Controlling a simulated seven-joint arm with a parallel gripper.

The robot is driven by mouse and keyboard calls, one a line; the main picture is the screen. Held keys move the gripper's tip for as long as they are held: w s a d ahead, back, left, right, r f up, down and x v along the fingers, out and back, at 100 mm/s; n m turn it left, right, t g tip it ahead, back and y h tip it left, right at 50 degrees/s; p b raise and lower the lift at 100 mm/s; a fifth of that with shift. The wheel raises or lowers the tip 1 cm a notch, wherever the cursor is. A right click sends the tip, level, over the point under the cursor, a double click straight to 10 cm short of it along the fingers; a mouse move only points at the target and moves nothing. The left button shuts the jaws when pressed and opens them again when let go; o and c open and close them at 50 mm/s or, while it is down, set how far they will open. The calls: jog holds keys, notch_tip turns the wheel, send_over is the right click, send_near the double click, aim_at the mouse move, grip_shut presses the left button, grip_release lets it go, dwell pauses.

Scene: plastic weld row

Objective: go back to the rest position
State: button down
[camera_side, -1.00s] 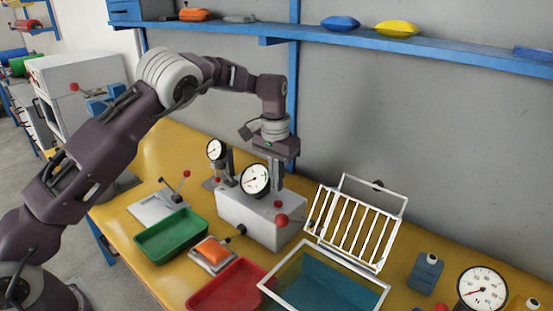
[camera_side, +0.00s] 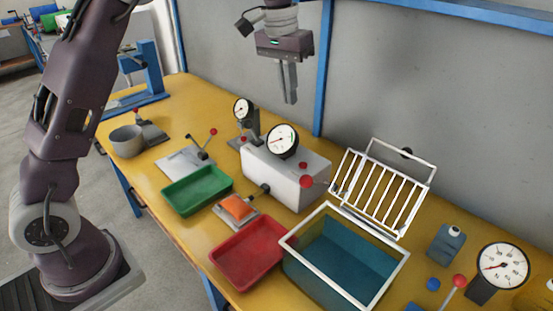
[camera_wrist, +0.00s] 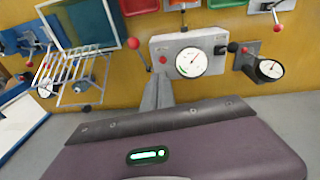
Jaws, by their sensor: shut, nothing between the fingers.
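My gripper (camera_side: 290,98) hangs in the air, pointing down, behind and above the white gauge box (camera_side: 300,172). Its fingers are together with nothing between them. In the wrist view the shut fingers of my gripper (camera_wrist: 160,80) show at the middle, with the gauge box (camera_wrist: 160,60) beyond them. My gripper is apart from everything on the yellow bench (camera_side: 175,225).
A white wire rack (camera_side: 378,190) stands tilted behind a teal tank (camera_side: 345,255). An orange pouch (camera_side: 236,207) lies on a small fixture near the green tray (camera_side: 196,190) and red tray (camera_side: 248,254). A blue post (camera_side: 325,75) and shelf (camera_side: 470,15) are close behind.

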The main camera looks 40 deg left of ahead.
jog(key=s+d+r+t, duration=0.1)
jog(key=s+r, duration=0.3)
jog(key=s, duration=0.5)
jog(key=s+d+r+t, duration=0.1)
jog(key=s+r, duration=0.2)
jog(key=s, duration=0.7)
jog(key=s+f+t, duration=0.1)
jog(key=s+f, duration=0.2)
jog(key=s, duration=0.4)
jog(key=s+f+t, duration=0.1)
jog(key=s+f, duration=0.2)
jog(key=s, duration=0.3)
jog(key=shift+s+d+m+y, duration=0.25)
jog(key=shift+s+m+y, duration=0.15)
